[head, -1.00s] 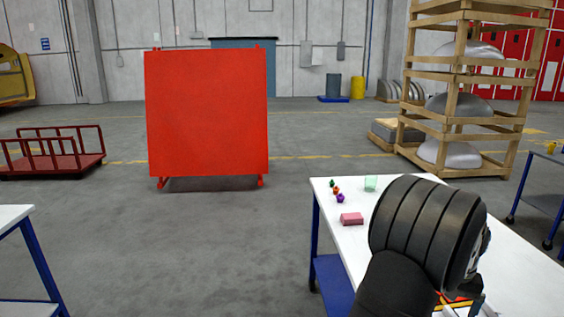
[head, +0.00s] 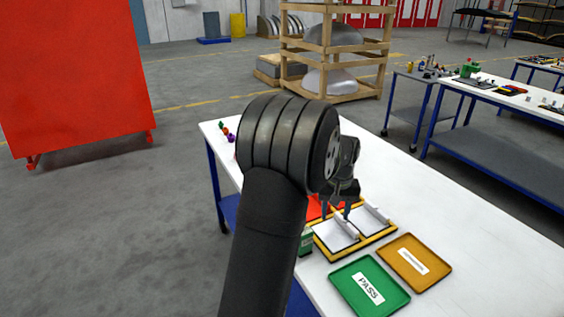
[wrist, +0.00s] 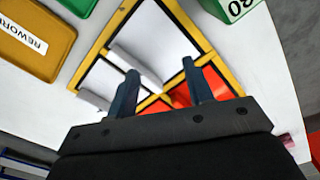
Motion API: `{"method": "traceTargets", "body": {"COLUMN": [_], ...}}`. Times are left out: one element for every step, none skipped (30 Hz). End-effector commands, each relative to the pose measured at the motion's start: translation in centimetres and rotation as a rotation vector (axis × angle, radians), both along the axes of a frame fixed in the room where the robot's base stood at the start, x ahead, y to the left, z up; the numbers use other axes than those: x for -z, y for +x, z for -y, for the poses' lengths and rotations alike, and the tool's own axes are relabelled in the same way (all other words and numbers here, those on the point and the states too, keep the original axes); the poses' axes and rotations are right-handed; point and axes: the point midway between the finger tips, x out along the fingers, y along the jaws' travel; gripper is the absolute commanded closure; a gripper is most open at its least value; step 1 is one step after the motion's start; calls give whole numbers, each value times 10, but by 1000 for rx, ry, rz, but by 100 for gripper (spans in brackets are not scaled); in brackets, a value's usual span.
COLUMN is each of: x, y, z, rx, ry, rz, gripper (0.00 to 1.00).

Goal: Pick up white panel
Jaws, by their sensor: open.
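A yellow-framed tray (head: 322,254) lies on the white table, split into compartments. Two compartments hold white panels, one nearer the front left (head: 336,235) and one to the right (head: 366,220). Each has a raised white bar along one side. Other compartments show red. In the wrist view the two white panels (wrist: 162,38) (wrist: 106,76) lie beyond the fingertips. My gripper (head: 336,212) is open and points down over the tray; its two dark fingers also show in the wrist view (wrist: 162,75). My arm hides part of the tray in the head view.
A green PASS tray (head: 348,284) and an amber tray (head: 432,278), labelled REWORK in the wrist view, lie in front of the yellow frame. A green box (head: 306,243) stands close at its left. The white table (head: 490,255) is clear to the right.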

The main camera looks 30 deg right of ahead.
Motion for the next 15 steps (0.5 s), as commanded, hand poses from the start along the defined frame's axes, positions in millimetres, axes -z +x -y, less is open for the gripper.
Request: {"method": "traceTargets", "body": {"x": [0,0,0,0,0,0,0,0,0,-1,-1,-2,-3,-5,-7], "y": [0,0,0,0,0,0,0,0,0,0,0,-1,-1,-1,-2], "z": [0,0,0,0,0,0,0,0,1,2,3,6,9,13,19], "rx": [0,0,0,0,0,0,0,1,8,20,39,77,116,163,239], "ry": [0,0,0,0,0,0,0,0,0,1,1,3,6,8,13], "rz": [0,0,0,0,0,0,0,0,1,3,6,10,16,22,31], "gripper": [60,60,60,60,60,60,60,60,60,60,60,60,60,60,60]}}
